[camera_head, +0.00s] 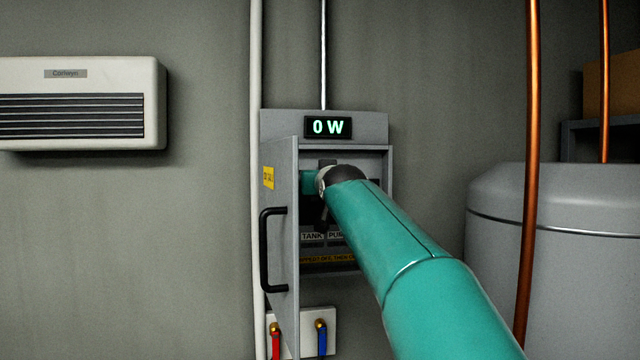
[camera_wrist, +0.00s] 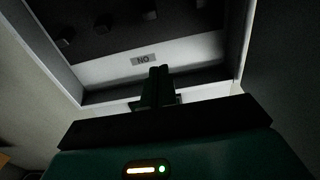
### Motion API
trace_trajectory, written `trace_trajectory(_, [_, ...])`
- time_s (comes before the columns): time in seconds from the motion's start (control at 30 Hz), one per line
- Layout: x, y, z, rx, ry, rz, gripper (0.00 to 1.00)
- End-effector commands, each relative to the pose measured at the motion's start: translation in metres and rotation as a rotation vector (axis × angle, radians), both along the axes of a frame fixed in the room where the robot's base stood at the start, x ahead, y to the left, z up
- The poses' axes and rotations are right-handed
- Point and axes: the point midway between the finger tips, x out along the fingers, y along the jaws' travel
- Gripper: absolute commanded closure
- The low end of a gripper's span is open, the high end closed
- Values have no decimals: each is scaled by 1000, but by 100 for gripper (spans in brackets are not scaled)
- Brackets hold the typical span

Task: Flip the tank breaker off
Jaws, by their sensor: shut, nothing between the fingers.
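The grey breaker box (camera_head: 376,118) hangs on the wall, and its door (camera_head: 283,230) stands open to the left. A TANK label (camera_head: 312,236) shows inside, with a partly covered label to its right. My arm reaches into the box and hides most of the switches in the head view. My gripper (camera_wrist: 160,72) is shut and empty in the wrist view, with its tips in front of the box interior near a label reading NO (camera_wrist: 143,59). Several dark knobs or switches (camera_wrist: 104,24) sit beyond it. I cannot tell which is the tank breaker, its position, or whether the fingers touch anything.
A display (camera_head: 328,127) on the box reads 0 W. The door has a black handle (camera_head: 266,250). Red and blue valves (camera_head: 321,338) sit below. A grey tank (camera_head: 485,235) and copper pipe (camera_head: 531,150) stand right; a wall heater (camera_head: 80,75) hangs left.

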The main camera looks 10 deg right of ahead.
Motion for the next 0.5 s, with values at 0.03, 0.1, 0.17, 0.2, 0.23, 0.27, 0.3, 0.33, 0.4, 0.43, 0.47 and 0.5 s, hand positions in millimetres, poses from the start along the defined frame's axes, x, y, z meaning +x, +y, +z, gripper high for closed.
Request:
trace_trajectory(0.03, [9, 0, -1, 0, 1, 0, 100])
trace_trajectory(0.1, [19, 0, -1, 0, 0, 0, 100])
trace_trajectory(0.17, [27, 0, -1, 0, 1, 0, 100])
trace_trajectory(0.2, [33, 0, -1, 0, 1, 0, 100])
trace_trajectory(0.23, [37, 0, -1, 0, 0, 0, 100])
trace_trajectory(0.27, [40, 0, 0, 0, -1, 0, 100])
trace_trajectory(0.3, [45, 0, -1, 0, 0, 0, 100])
trace_trajectory(0.33, [49, 0, 0, 0, 0, 0, 100])
trace_trajectory(0.4, [56, 0, -1, 0, -1, 0, 100])
trace_trajectory(0.43, [59, 0, -1, 0, 0, 0, 100])
trace_trajectory(0.47, [60, 0, 0, -1, -1, 0, 100])
trace_trajectory(0.5, [63, 0, 0, -1, 0, 0, 100])
